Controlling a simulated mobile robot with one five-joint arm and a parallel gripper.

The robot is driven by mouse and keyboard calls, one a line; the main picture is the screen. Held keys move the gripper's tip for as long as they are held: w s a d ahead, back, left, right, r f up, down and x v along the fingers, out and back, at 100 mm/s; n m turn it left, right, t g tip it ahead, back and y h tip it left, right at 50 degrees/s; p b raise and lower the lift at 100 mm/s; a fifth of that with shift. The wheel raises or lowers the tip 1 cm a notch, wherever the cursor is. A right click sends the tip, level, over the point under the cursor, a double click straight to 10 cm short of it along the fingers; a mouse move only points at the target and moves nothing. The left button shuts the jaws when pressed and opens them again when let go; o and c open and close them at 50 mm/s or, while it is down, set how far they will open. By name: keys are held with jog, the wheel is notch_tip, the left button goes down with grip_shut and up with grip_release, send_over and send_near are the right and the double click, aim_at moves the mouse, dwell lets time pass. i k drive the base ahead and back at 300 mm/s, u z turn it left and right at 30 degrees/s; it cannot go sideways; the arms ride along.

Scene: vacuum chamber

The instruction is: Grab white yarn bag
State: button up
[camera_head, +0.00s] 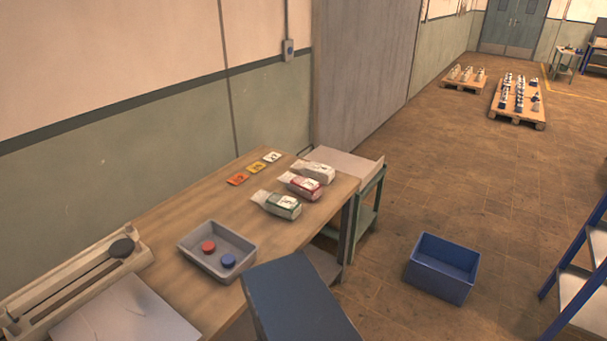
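Three bags lie side by side near the right end of a wooden table (178,232). The farthest is a mostly white bag (318,172) with dark marks. In front of it lies a white bag with a red band (304,187). Nearest is a white bag with a green band (282,206). All three lie on their sides, tops to the left, and nothing covers the white one. My gripper is not in view, so its state does not show.
A grey tray (188,246) holds a red and a blue round piece. A blue crate (428,270) stands on the floor at right. A blue-framed shelf (577,270) stands at the right edge. Floor between is clear.

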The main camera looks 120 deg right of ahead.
aim_at(321, 173)
jog(key=z, duration=1.2)
jog(key=k, duration=0.15)
jog(key=z, duration=3.05)
jog(key=k, duration=0.95)
jog(key=u, duration=0.05)
jog(key=i, duration=0.95)
jog(key=z, duration=0.8)
